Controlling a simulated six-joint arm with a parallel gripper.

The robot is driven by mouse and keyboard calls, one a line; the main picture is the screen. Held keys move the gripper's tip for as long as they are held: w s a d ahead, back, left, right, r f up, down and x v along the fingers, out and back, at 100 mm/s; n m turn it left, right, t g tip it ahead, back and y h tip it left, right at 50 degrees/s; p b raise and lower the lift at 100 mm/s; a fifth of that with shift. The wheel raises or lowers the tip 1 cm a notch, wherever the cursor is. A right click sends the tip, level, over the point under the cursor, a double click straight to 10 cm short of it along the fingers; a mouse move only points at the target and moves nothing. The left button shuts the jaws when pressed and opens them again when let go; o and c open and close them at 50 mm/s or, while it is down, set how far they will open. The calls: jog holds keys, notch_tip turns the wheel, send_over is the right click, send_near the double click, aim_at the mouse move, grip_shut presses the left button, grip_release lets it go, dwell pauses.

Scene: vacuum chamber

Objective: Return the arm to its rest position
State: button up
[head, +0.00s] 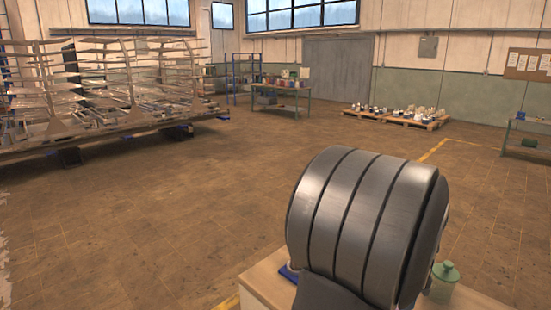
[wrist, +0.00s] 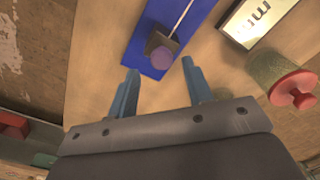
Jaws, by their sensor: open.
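My gripper (wrist: 160,67) shows in the wrist view with its two blue fingers spread apart and nothing between them. It points at a wooden tabletop (wrist: 102,50). Beyond the fingertips lies a blue plate (wrist: 150,63) bearing a dark block with a purple round knob (wrist: 161,57) and a thin light rod. I cannot tell the gap between fingertips and plate, but no contact shows. In the head view a large grey banded shape, probably part of my arm, covers most of the tabletop (head: 262,281), and the gripper is hidden there.
A green cylinder with a red knob (wrist: 293,90) and a framed sign (wrist: 256,20) lie right of the fingers. A pale green bottle (head: 443,282) stands on the tabletop. Racks (head: 100,85), a bench (head: 280,91) and a loaded pallet (head: 395,117) stand far back. The floor between is clear.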

notch_tip(320, 180, up, 16)
notch_tip(320, 180, down, 18)
jog(key=shift+r, duration=0.15)
jog(key=w+a, duration=0.9)
jog(key=shift+w+a+f, duration=0.2)
jog(key=shift+w+a, duration=0.2)
jog(key=s+r+n, duration=0.1)
jog(key=s+r, duration=0.2)
jog(key=r, duration=1.4)
jog(key=shift+a+r, duration=0.15)
jog(key=shift+a, duration=0.1)
